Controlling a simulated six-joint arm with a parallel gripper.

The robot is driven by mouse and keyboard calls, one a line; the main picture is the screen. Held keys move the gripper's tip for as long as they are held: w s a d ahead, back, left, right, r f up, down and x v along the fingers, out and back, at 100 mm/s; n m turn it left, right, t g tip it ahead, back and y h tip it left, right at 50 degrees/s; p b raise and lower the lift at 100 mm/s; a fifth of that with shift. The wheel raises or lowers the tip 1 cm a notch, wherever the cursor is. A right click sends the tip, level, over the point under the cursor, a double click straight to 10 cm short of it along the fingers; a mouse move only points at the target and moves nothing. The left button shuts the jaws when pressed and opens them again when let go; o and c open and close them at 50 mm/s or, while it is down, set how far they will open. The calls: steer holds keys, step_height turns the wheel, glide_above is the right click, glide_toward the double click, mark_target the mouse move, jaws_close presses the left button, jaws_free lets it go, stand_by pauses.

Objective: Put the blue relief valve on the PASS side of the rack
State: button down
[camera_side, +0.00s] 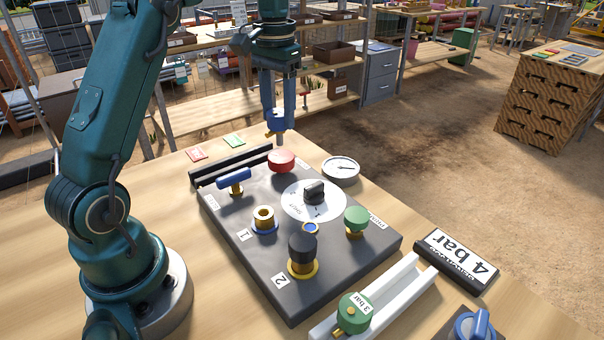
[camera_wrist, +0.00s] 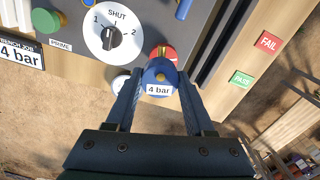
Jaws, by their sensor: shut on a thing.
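My gripper (camera_side: 280,118) is shut on the blue relief valve (camera_wrist: 158,73), labelled 4 bar in the wrist view. A long dark slotted rail (camera_side: 232,168), apparently the rack, lies along the far left edge of the panel. A green PASS card (camera_side: 234,140) lies beyond the right part of the rail, and a red FAIL card (camera_side: 196,154) beyond the left part.
The dark panel (camera_side: 330,262) carries a red button (camera_side: 281,160), a selector dial (camera_side: 314,193) and several fittings. A gauge (camera_side: 341,168) stands beside it. A white rail holder (camera_side: 398,282) holds a green 3 bar valve (camera_side: 354,312). A 4 bar sign (camera_side: 456,257) stands at right.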

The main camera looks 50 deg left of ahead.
steer(key=a+f+n, duration=0.3)
steer(key=a+f, duration=0.2)
steer(key=a, duration=0.7)
steer(key=shift+w, duration=0.4)
steer(key=shift+f, duration=0.1)
steer(key=shift+f, duration=0.65)
steer(key=shift+f, duration=0.2)
steer(key=shift+f, duration=1.1)
steer(key=shift+f, duration=0.3)
steer(key=shift+f, duration=0.35)
